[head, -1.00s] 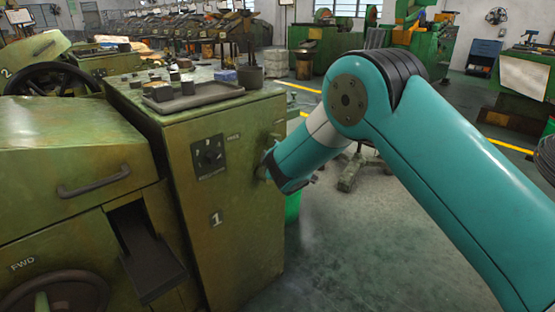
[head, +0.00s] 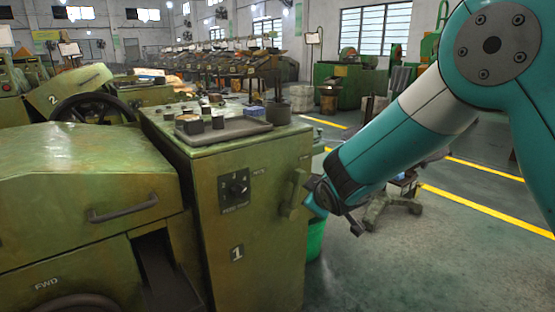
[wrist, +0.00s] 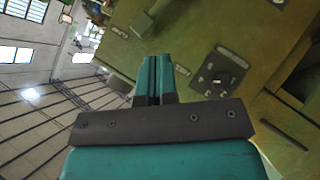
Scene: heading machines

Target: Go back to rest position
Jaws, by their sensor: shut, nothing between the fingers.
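My gripper shows in the wrist view (wrist: 153,75) with its two teal fingers together and nothing between them. In the head view my teal arm reaches in from the right, and its wrist end is beside the right side of the green machine cabinet marked 1 (head: 270,235). The fingertips are mostly hidden there. A black rotary selector (head: 235,188) is on the cabinet's front; it also shows in the wrist view (wrist: 219,76), to the right of the fingers. A handle (head: 293,193) sits on the cabinet's right side, close to my wrist; I cannot tell if they touch.
A tray (head: 235,133) with small parts and a dark cup (head: 278,112) stand on the cabinet top. A green bin (head: 316,238) stands behind the cabinet's right edge. Open floor (head: 440,265) with yellow lines lies to the right. More machines line the back.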

